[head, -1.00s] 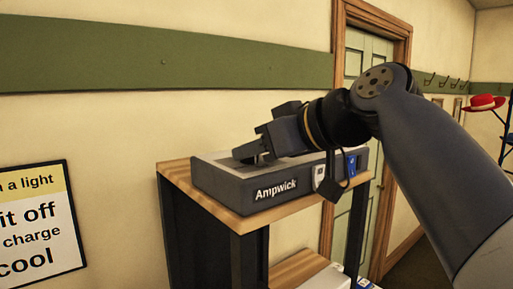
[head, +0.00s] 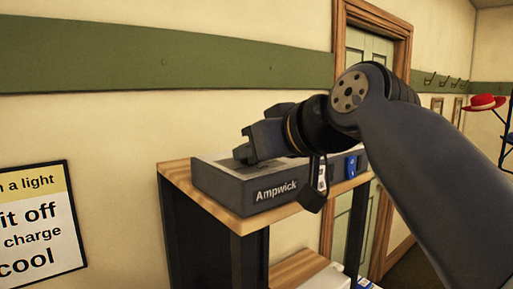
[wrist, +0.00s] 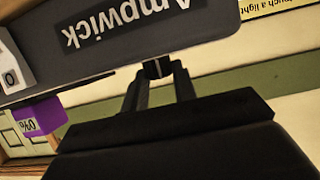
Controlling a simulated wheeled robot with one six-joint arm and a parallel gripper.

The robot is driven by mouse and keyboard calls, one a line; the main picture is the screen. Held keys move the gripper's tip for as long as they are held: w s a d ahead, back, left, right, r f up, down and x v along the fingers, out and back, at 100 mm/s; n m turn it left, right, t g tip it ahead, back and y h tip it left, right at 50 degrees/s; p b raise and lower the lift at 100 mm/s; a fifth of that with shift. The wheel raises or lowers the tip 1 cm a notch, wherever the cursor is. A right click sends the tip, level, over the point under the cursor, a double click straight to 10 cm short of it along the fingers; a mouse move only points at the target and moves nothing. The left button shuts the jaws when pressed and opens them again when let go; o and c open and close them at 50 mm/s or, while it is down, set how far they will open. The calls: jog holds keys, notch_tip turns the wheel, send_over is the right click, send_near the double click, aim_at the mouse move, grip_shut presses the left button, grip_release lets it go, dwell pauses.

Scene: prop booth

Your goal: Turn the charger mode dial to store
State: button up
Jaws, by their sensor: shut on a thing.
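The grey charger (head: 222,185) marked "Ampwick" sits on the wooden top of a shelf unit in the head view. Its front also fills the upper left of the wrist view (wrist: 45,55), with the lettering upside down. My gripper (head: 243,153) reaches over the charger from the right, low at its top. In the wrist view its two fingers (wrist: 158,78) are shut on a small dark block (wrist: 157,68), which appears to be the mode dial. The dial is hidden in the head view, and I cannot read its setting or mode markings.
The wooden shelf top (head: 175,178) has a dark frame below. A blue item (head: 351,166) shows at the charger's right end; a purple tag (wrist: 40,116) shows in the wrist view. The wall is behind, with a sign (head: 40,225) at left and a door at right.

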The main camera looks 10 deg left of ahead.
jog(key=m+t+h, duration=0.2)
jog(key=m+h+p, duration=0.1)
jog(key=shift+s+a+m+t, duration=0.25)
jog(key=shift+a+m+t, duration=0.1)
jog(key=shift+m+t, duration=0.05)
jog(key=shift+a+m+t+h+b, duration=0.15)
jog(key=shift+m+t+h, duration=0.3)
jog(key=shift+m+h, duration=1.05)
jog(key=shift+a+m+t+h+b, duration=0.15)
jog(key=shift+m+t+h, duration=0.3)
jog(key=shift+m+h, duration=1.05)
jog(key=shift+h, duration=0.4)
jog(key=o, duration=1)
jog(key=shift+d, duration=0.1)
jog(key=shift+s, duration=0.15)
jog(key=b+v, duration=0.1)
jog(key=v, duration=0.9)
jog(key=shift+s+r+b, duration=0.2)
jog(key=shift+s+b, duration=0.05)
jog(key=shift+b, duration=0.1)
